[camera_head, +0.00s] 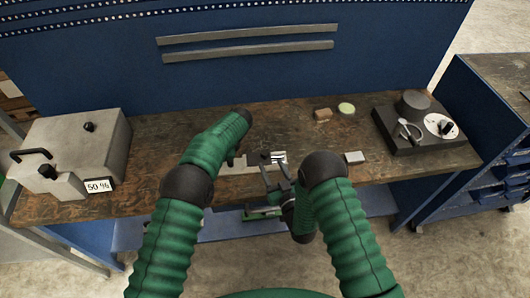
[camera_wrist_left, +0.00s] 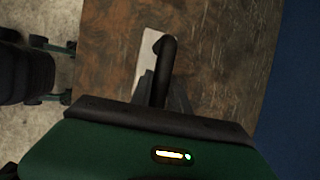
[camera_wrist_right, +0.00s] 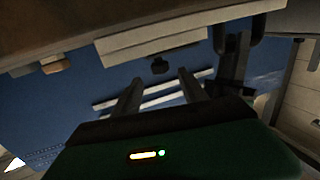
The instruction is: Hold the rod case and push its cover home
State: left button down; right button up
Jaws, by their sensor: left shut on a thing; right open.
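A small grey case-like piece (camera_head: 253,159) with a pale, striped end (camera_head: 279,157) lies at the middle front of the bench; I take it for the rod case and its cover, but cannot tell how far they are joined. My left gripper (camera_head: 234,160) is at its left side, mostly hidden behind my forearm. In the left wrist view its fingers (camera_wrist_left: 163,92) are shut around a black, bent-topped piece (camera_wrist_left: 165,58). My right gripper (camera_head: 275,176) is open and empty, just in front of the pale end. Its spread fingers show in the right wrist view (camera_wrist_right: 160,90).
A pale plate (camera_wrist_left: 149,50) lies under the work. A grey box labelled 50 % (camera_head: 75,150) stands left. A dark instrument base (camera_head: 412,135) stands right. A white block (camera_head: 355,157), brown block (camera_head: 322,115) and pale green disc (camera_head: 346,108) lie between.

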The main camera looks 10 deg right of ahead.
aim_at(267, 156)
jog(key=x, duration=0.7)
jog(key=shift+s+r, duration=0.1)
grip_shut()
jog(key=shift+d, duration=0.1)
dwell(1.0)
